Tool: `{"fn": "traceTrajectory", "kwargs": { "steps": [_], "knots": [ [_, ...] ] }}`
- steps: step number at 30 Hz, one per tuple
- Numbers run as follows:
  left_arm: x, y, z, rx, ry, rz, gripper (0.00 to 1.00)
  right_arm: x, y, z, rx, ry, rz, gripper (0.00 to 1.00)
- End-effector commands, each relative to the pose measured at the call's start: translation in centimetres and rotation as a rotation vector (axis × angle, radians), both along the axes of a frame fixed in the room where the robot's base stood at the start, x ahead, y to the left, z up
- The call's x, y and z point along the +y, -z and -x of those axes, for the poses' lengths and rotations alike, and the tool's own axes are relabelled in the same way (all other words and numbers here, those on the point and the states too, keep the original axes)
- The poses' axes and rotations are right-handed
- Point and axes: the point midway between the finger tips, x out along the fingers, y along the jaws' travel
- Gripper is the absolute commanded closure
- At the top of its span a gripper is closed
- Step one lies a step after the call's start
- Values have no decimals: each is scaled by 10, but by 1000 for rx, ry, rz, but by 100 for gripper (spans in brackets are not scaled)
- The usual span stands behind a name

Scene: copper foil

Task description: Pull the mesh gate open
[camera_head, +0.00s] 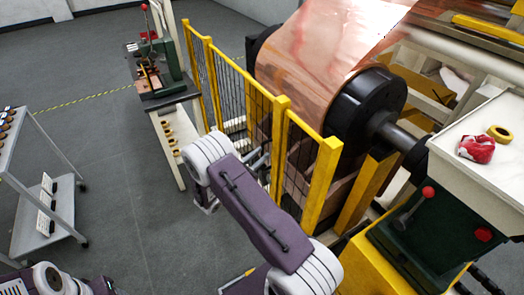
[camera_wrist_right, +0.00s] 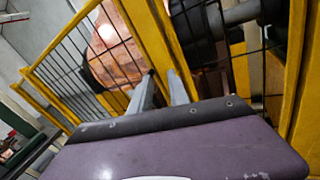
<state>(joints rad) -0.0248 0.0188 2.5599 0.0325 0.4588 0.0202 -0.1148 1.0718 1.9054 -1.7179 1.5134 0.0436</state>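The yellow-framed mesh gate and fence (camera_head: 240,98) stand in front of the copper roll in the head view. Yellow posts and dark mesh (camera_wrist_right: 75,62) also fill the upper part of the right wrist view. I cannot tell which panel is the gate. My right gripper (camera_head: 258,158) is low beside the mesh, near a middle yellow post (camera_head: 279,150). In the right wrist view its two grey fingers (camera_wrist_right: 161,78) are apart and point at a yellow upright. I cannot tell whether they touch it. My left gripper is out of view.
The copper foil roll (camera_head: 315,50) is behind the fence. A green control box (camera_head: 430,235) with a red-knobbed lever and a white tray (camera_head: 490,160) are at right. A bench (camera_head: 168,95) stands beyond the fence, a grey cart (camera_head: 40,190) at left. Floor between them is clear.

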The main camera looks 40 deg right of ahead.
Motion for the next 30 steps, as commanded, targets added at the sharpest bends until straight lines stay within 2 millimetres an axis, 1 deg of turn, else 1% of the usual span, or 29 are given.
{"fn": "traceTrajectory", "kwargs": {
  "steps": [1, 3, 6, 8, 11, 14, 17, 21, 24, 27, 30],
  "knots": [
    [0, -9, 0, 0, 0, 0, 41, 7, 16, -9, 53, -70, 43, 78],
    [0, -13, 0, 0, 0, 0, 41, 16, 39, -16, 107, -143, 80, 78],
    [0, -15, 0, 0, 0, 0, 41, 23, 62, -16, 157, -198, 102, 78],
    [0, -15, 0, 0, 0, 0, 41, 25, 69, -15, 171, -210, 106, 78],
    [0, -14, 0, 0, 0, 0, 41, 25, 72, -15, 177, -215, 106, 78],
    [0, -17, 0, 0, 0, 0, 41, 19, 71, -18, 174, -213, 105, 78],
    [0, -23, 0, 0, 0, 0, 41, 3, 69, -24, 175, -207, 105, 78],
    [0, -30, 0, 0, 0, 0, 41, -24, 69, -38, 174, -208, 104, 78],
    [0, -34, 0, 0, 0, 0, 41, -40, 70, -47, 175, -208, 103, 78],
    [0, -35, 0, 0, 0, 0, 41, -50, 71, -53, 176, -210, 104, 78],
    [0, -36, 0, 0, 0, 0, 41, -55, 72, -56, 176, -211, 104, 78]
  ]
}}
